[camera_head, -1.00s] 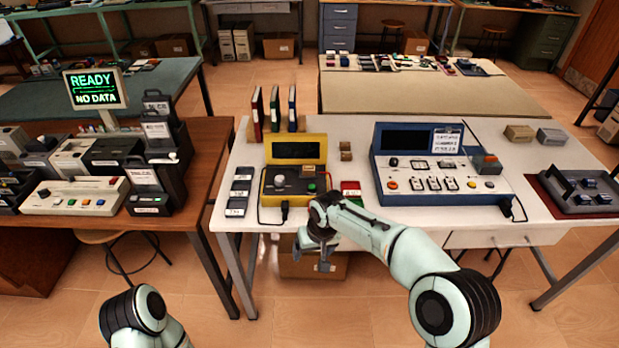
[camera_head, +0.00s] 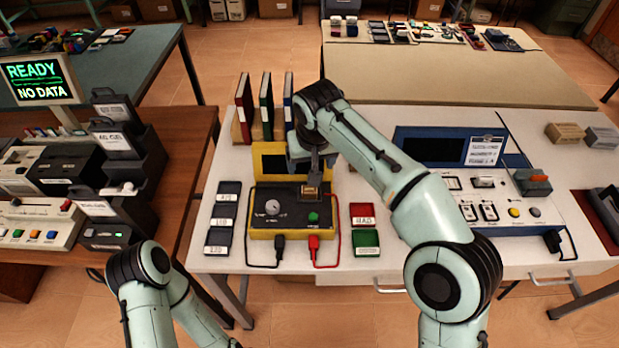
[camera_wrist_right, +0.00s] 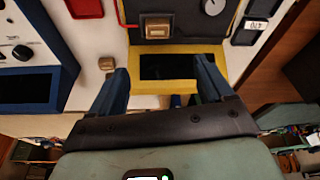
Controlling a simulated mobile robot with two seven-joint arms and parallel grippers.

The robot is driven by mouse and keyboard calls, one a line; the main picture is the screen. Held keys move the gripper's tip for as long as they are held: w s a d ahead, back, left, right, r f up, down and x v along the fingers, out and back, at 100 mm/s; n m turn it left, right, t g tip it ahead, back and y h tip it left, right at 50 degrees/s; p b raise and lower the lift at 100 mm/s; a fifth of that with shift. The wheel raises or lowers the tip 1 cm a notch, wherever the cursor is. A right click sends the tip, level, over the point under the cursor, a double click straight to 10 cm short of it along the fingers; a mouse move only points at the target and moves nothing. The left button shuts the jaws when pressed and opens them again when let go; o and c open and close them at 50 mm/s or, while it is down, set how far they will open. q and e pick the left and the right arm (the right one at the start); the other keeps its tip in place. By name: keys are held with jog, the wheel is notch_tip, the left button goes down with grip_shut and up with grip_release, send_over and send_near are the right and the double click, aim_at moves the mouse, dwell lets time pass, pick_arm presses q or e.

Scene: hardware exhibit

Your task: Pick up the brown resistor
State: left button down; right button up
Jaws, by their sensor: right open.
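A small brown block (camera_head: 311,190), which may be the brown resistor, sits on the black panel of the yellow tester (camera_head: 262,232). It also shows in the right wrist view (camera_wrist_right: 158,27). Another small brown block (camera_wrist_right: 106,63) lies on the white table beside the tester, near one finger in that view; my arm hides it in the head view. My right gripper (camera_head: 314,172) is over the back part of the tester, just behind the panel block. In the right wrist view its fingers (camera_wrist_right: 161,72) are apart, with nothing between them. My left gripper is out of view.
A red tray (camera_head: 363,222) and a green tray (camera_head: 366,250) lie right of the tester, dark trays (camera_head: 223,220) left. Binders (camera_head: 266,105) stand behind it. The blue console (camera_head: 478,180) is partly behind my right arm. Black and red leads run along the tester's front.

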jog(key=b, duration=0.1)
send_over(309, 189)
jog(key=s, duration=0.2)
jog(key=x, duration=0.2)
jog(key=s+x, duration=0.1)
jog(key=x, duration=0.3)
jog(key=shift+s+d+f, duration=0.2)
jog(key=shift+f, duration=0.4)
jog(key=shift+b+x, duration=0.45)
jog(key=shift+x, duration=2.4)
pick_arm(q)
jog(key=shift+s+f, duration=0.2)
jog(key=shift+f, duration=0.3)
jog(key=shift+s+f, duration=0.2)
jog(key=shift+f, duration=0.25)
pick_arm(e)
jog(key=shift+s+d, duration=0.15)
jog(key=shift+d, duration=0.05)
jog(key=c, duration=1.2)
